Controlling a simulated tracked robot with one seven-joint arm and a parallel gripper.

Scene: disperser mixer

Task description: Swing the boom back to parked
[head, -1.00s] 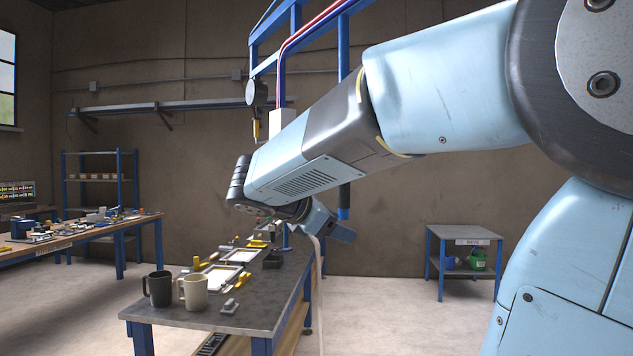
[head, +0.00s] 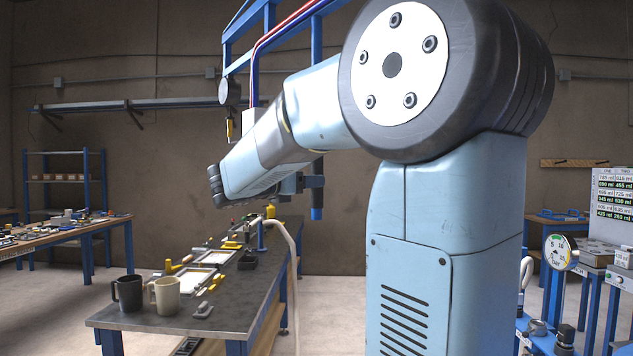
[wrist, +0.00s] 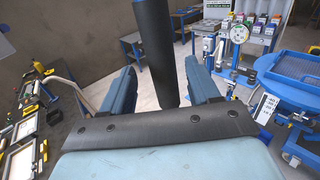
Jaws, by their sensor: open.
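The blue overhead boom (head: 243,40) carries red and blue hoses at the top of the head view. A dark post with a blue lower end (head: 317,200) hangs below it. In the wrist view a dark cylinder (wrist: 156,50), apparently this post, stands between the two blue fingers of my gripper (wrist: 160,78). The fingers are spread, with a visible gap on each side of the cylinder. In the head view my gripper (head: 296,184) is beside the post, partly hidden by my forearm.
A workbench (head: 243,307) below holds trays, tools, a black mug (head: 128,293) and a beige mug (head: 165,293). A pressure gauge (head: 557,252) stands at right. Wrist view shows a blue round-edged table (wrist: 293,78) at right.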

